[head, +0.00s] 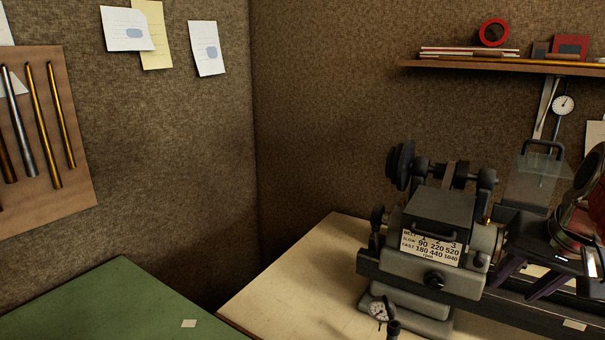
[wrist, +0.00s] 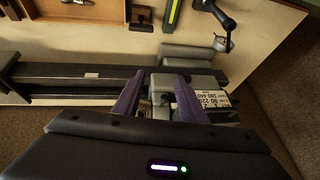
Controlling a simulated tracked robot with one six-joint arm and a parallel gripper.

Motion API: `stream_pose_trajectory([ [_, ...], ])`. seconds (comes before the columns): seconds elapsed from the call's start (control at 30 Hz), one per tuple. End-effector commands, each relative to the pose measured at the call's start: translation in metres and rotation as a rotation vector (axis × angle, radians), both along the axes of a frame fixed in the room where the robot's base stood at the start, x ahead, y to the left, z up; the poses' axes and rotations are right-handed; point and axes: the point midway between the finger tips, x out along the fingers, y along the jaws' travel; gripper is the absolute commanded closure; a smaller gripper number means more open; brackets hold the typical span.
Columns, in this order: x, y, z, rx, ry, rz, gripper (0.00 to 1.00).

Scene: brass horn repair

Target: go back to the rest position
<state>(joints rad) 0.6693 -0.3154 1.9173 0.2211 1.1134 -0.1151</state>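My gripper (head: 520,285) is at the right of the head view, beside the grey lathe headstock (head: 440,245) and in front of the lathe bed. In the wrist view, the two purple fingers of my gripper (wrist: 157,92) stand apart with nothing held between them. The headstock (wrist: 190,85) with its speed plate shows behind and beyond the fingers. I cannot tell how far the fingertips are from the lathe.
The lathe stands on a pale bench (head: 290,270); its dark bed (wrist: 60,75) runs beside my gripper. A green-topped table (head: 110,305) is at left, a shelf (head: 500,64) at upper right. Room above the green table is clear.

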Motion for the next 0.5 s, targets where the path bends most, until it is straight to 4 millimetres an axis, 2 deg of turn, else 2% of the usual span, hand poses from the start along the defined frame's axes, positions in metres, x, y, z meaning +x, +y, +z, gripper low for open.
stream_pose_trajectory([
  [0.03,0.002,0.014,-0.006,-0.007,0.001,0.025,0.62],
  [0.23,0.001,0.069,-0.031,-0.043,0.001,0.126,0.62],
  [0.5,-0.024,0.139,-0.065,-0.093,0.011,0.289,0.62],
])
